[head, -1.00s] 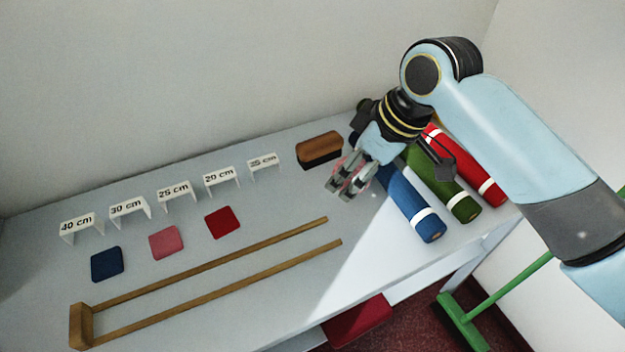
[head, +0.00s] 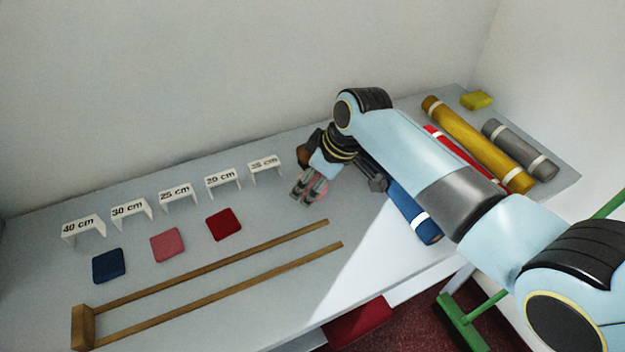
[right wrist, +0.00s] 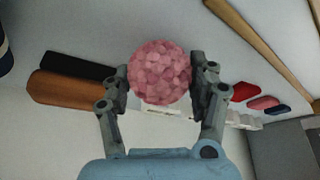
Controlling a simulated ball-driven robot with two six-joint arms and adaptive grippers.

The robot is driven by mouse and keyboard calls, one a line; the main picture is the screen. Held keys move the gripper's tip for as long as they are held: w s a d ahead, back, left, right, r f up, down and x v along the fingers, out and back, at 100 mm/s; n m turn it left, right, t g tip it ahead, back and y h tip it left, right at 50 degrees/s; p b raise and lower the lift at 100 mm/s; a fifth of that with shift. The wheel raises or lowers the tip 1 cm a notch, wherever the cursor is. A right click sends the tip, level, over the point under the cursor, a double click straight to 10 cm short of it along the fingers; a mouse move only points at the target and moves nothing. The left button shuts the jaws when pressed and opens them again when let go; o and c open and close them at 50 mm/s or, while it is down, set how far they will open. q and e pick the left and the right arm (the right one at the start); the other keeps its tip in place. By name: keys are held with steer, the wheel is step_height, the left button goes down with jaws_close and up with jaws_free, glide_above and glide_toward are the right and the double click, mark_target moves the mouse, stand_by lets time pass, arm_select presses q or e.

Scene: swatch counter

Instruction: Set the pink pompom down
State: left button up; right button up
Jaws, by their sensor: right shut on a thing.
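The pink pompom (right wrist: 161,72) is a round, bumpy ball held between the two fingers of my right gripper (right wrist: 160,80) in the right wrist view. In the head view my right gripper (head: 310,192) is over the counter (head: 265,210), just right of the sign reading 35 cm, with a bit of pink between its fingers. I cannot tell how far the pompom is above the counter. My left gripper is not in view.
Several white length signs (head: 175,194) stand in a row at the back. Blue (head: 109,265), pink (head: 168,244) and red (head: 223,224) swatches lie before them. A wooden two-railed frame (head: 210,284) lies in front. Fabric rolls (head: 480,140) lie right. The brown-topped block (right wrist: 70,92) is near my gripper.

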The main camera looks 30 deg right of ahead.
steer(key=o, duration=1)
steer(key=shift+c, duration=0.2)
